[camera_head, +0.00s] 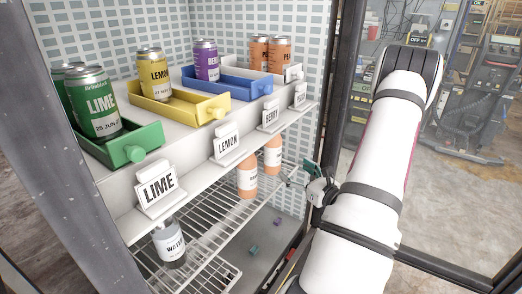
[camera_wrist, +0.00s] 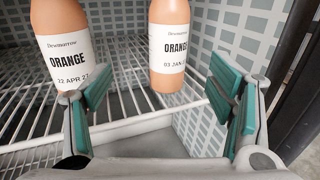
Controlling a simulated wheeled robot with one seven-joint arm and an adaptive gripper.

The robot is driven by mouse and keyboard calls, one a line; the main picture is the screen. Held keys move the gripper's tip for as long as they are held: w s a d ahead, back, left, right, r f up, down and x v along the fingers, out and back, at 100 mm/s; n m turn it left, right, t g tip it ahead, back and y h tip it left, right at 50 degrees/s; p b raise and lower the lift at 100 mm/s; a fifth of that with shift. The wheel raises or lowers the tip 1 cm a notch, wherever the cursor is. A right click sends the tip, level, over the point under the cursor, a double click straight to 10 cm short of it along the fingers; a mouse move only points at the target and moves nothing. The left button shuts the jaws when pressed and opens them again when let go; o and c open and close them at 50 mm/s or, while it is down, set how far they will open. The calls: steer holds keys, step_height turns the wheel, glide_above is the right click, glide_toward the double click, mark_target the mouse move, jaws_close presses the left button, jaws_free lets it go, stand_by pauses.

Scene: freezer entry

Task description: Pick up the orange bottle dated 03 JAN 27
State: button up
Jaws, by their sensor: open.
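The orange bottle dated 03 JAN (camera_wrist: 168,45) stands upright on a wire shelf in the wrist view, its last digits unclear. To its left, and larger in view, stands a second orange bottle reading 22 APR (camera_wrist: 70,60). In the head view the 03 JAN bottle (camera_head: 273,158) appears to be the farther one and the 22 APR bottle (camera_head: 247,183) the nearer; dates cannot be read there. My gripper (camera_wrist: 158,88) is open and empty. The 03 JAN bottle shows between its fingers, beyond the tips. My gripper (camera_head: 317,185) is right of both bottles in the head view.
A water bottle (camera_head: 169,243) stands on the wire rack (camera_head: 208,228) at the near left. Above are coloured can trays (camera_head: 125,147) and a LIME sign (camera_head: 157,190). A tiled wall (camera_wrist: 258,50) is close on the right. A dark door frame (camera_head: 343,75) stands beside my arm.

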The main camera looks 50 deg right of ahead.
mark_target(277, 156)
steer(key=shift+h, duration=0.3)
steer(key=x, duration=0.2)
steer(key=b+x, duration=0.1)
steer(key=x, duration=0.2)
steer(key=f+x, duration=0.1)
steer(key=x, duration=0.2)
steer(key=shift+w+d, duration=0.15)
steer(key=shift+d, duration=0.15)
steer(key=shift+d+b+x, duration=0.1)
steer(key=shift+b+x, duration=0.35)
steer(key=shift+x, duration=1)
steer(key=shift+d+b+x, duration=0.15)
steer(key=shift+b+x, duration=0.25)
steer(key=shift+x, duration=1)
steer(key=shift+c, duration=0.3)
steer(key=shift+r, duration=0.1)
steer(key=c, duration=1.7)
